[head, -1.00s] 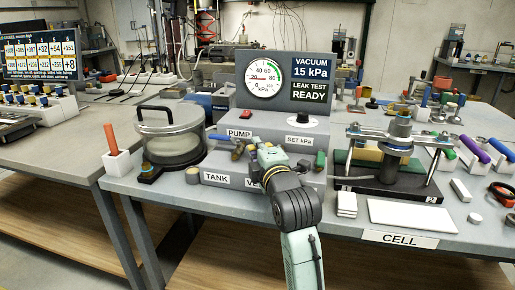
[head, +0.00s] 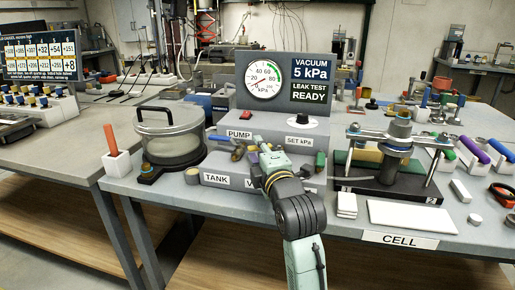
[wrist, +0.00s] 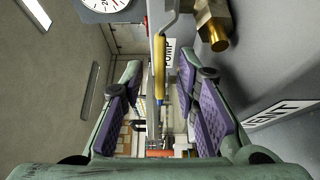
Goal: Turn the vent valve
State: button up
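The vent valve's yellow lever (wrist: 158,68) is in the upper middle of the wrist view, lying between my finger lines. A brass valve fitting (wrist: 214,30) is at its upper right, and the VENT label (wrist: 280,114) is at right. My gripper (wrist: 157,85) is open, its purple pads on either side of the lever with gaps showing. In the head view my gripper (head: 254,158) is at the front of the grey valve panel (head: 215,166) and hides the vent valve and part of its label.
The gauge (head: 264,80) and the vacuum display (head: 311,79), reading 5 kPa, stand behind. A lidded glass tank (head: 172,135) is to the left. A clamped cell (head: 395,165) is close on the right. A blue-handled valve (head: 218,139) is left of my gripper.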

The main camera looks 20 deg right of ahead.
jog(key=s, duration=1)
jog(key=shift+s+a, duration=0.2)
jog(key=shift+a, duration=0.15)
jog(key=shift+c, duration=0.2)
